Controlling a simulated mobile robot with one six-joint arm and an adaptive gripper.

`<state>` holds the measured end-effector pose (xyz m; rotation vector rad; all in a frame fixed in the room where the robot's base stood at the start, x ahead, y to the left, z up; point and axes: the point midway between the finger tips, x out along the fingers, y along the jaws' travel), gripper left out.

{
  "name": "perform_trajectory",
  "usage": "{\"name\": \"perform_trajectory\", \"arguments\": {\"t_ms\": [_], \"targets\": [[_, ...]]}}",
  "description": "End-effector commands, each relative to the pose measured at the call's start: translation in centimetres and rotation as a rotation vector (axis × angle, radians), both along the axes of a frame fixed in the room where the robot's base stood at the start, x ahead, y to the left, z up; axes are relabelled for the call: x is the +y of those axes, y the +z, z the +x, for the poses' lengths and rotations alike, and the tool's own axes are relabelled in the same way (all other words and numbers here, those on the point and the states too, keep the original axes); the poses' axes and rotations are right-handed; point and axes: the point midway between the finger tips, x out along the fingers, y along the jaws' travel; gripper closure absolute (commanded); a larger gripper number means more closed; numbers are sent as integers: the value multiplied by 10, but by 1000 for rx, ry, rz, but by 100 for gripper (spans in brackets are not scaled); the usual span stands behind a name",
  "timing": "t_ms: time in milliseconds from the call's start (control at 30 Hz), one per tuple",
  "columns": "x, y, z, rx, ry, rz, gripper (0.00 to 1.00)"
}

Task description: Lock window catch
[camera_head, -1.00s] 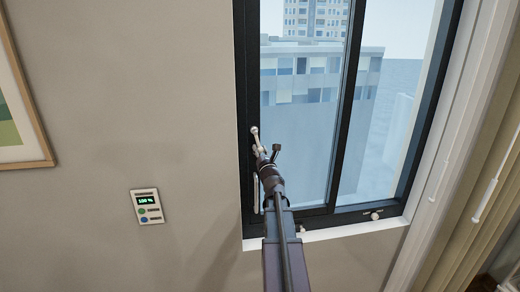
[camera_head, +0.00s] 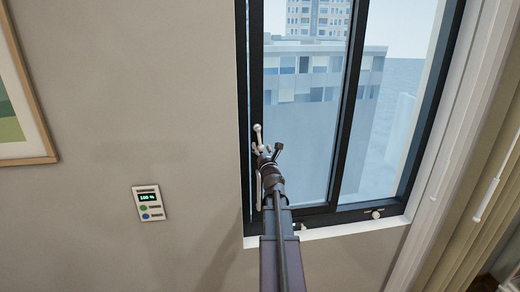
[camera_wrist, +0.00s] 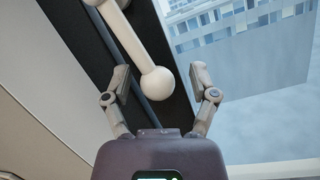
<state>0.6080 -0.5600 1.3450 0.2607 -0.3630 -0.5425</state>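The window catch is a pale lever with a round knob, on the left dark frame of the window (camera_head: 344,130). In the head view the catch knob (camera_head: 257,128) shows just above my gripper (camera_head: 264,153). In the wrist view the white lever of the catch (camera_wrist: 135,45) runs diagonally, with its rounded end between and just beyond my open fingers (camera_wrist: 160,95). I see no clear contact with either finger. My arm hides part of the frame below the catch.
A small fitting (camera_head: 376,214) sits on the lower window frame. A white wand (camera_head: 487,200) and blind hang at right.

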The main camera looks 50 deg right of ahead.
Motion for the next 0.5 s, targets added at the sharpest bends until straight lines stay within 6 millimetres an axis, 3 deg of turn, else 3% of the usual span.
{"name": "perform_trajectory", "arguments": {"t_ms": [100, 133, 367, 500], "targets": [[0, 0, 0, 1, 0, -1, 24], [0, 0, 0, 1, 0, -1, 30], [3, 7, -2, 18, 6, -51, 99], [8, 18, -6, 55, 16, -150, 100]]}}
